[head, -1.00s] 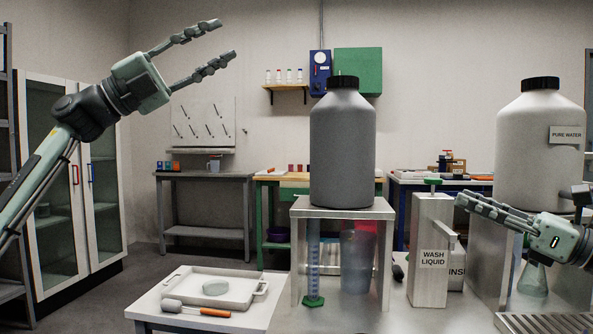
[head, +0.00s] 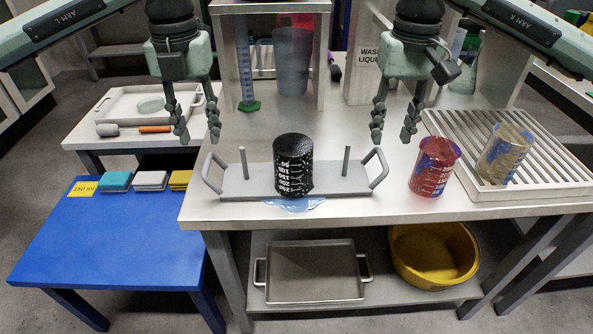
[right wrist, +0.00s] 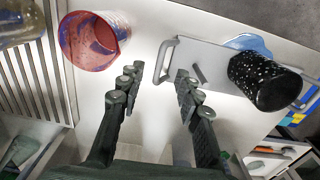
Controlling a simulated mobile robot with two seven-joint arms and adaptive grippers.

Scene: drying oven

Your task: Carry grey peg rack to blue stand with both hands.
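The grey peg rack (head: 237,184) lies on the steel table, with two upright pegs and a loop handle at each end. A black speckled beaker (head: 294,168) stands on it between the pegs. The blue stand (head: 105,240) is the low blue table at the left, with a yellow label. My left gripper (head: 200,138) hangs open and empty above and behind the rack's left end. My right gripper (head: 393,136) hangs open and empty above and behind its right handle. In the right wrist view, the rack (right wrist: 205,62) lies beyond my open right fingers (right wrist: 158,80).
Teal, white and yellow blocks (head: 150,180) line the blue stand's back edge. A red-and-blue beaker (head: 433,168) stands right of the rack, near a slatted drainer (head: 540,165) holding another beaker (head: 504,155). A light-blue puddle (head: 293,205) lies at the rack's front.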

